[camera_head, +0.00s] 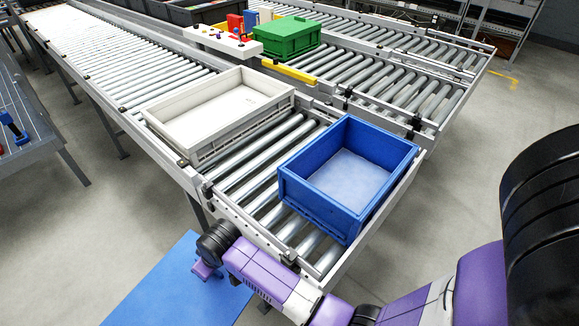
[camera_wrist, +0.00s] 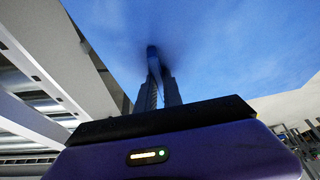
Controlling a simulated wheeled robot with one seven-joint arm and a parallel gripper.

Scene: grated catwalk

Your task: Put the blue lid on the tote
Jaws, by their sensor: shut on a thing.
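The blue lid (camera_head: 170,285) is a flat blue panel at the lower left of the head view, beside and apart from the conveyor. My gripper (camera_wrist: 154,62) is shut on the lid's edge; the lid (camera_wrist: 225,45) fills much of the upper wrist view. In the head view my arm reaches in from the right, and the fingertips are hard to make out. The open blue tote (camera_head: 283,184) sits on the near end of the roller conveyor, to the right of the lid. Its top is uncovered and its inside looks empty.
An open white tote (camera_head: 165,137) stands behind and left of the blue one on the rollers. A closed green tote (camera_head: 287,38) and a panel with buttons (camera_head: 215,40) are farther back. The conveyor's side rail (camera_head: 240,218) lies between lid and blue tote.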

